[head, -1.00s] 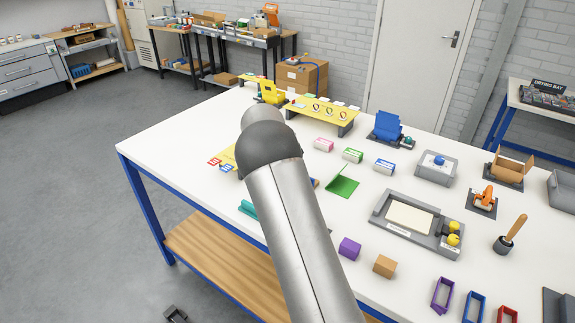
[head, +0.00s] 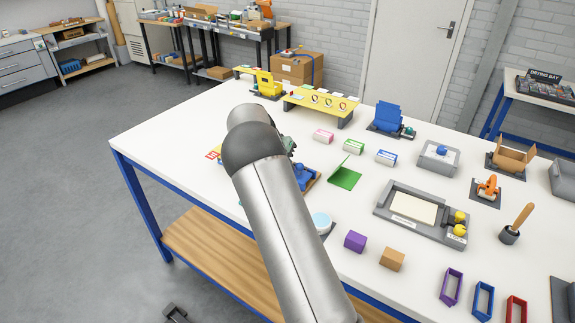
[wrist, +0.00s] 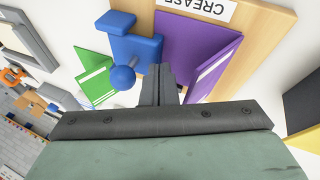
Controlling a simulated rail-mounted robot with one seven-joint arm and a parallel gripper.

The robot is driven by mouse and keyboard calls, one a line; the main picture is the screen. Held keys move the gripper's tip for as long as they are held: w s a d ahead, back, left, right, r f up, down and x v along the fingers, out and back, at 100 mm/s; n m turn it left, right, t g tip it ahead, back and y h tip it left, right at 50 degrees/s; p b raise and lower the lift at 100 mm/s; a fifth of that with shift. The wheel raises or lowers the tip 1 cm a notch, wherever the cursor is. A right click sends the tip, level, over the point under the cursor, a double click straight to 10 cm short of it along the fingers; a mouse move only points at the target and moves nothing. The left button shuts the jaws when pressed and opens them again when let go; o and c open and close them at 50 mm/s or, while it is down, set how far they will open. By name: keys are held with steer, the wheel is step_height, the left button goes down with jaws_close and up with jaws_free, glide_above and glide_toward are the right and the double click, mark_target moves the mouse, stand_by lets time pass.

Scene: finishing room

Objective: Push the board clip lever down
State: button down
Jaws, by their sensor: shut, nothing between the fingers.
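The blue board clip (head: 303,176) stands on a wooden board (head: 316,181), partly behind my arm in the head view. In the wrist view the blue clip (wrist: 136,46) has a lever ending in a round blue knob (wrist: 122,77). The wooden board (wrist: 262,22) there carries a CREASE label and a purple card (wrist: 195,38) with one flap raised. My gripper (wrist: 160,72) is shut and empty, just right of the knob and close to the purple flap. I cannot tell whether it touches either. My arm hides the fingers in the head view.
A green folded card (head: 345,174) lies beside the board. A pale blue disc (head: 321,222), a purple cube (head: 355,241) and a tan cube (head: 392,259) stand nearer the front. A grey tray (head: 381,211) lies to the right.

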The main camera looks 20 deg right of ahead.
steer(key=shift+r, duration=0.1)
steer(key=b+v, duration=0.1)
steer(key=v, duration=1.6)
steer(key=shift+b, duration=0.3)
steer(key=shift+r, duration=0.15)
steer(key=s+a+f+n+y, duration=0.1)
steer(key=s+a+f+n, duration=0.2)
steer(key=s, duration=1.1)
steer(key=s+a+f+n+t+y, duration=0.1)
steer(key=s+a+f+n+y, duration=0.1)
steer(key=s, duration=1.2)
steer(key=s+a+f+n+y, duration=0.2)
steer(key=s+a+f+n, duration=0.1)
steer(key=s, duration=1)
steer(key=shift+s+a+f+n, duration=0.4)
steer(key=shift+f+n, duration=0.1)
steer(key=shift+f, duration=0.1)
steer(key=shift+w+r, duration=0.1)
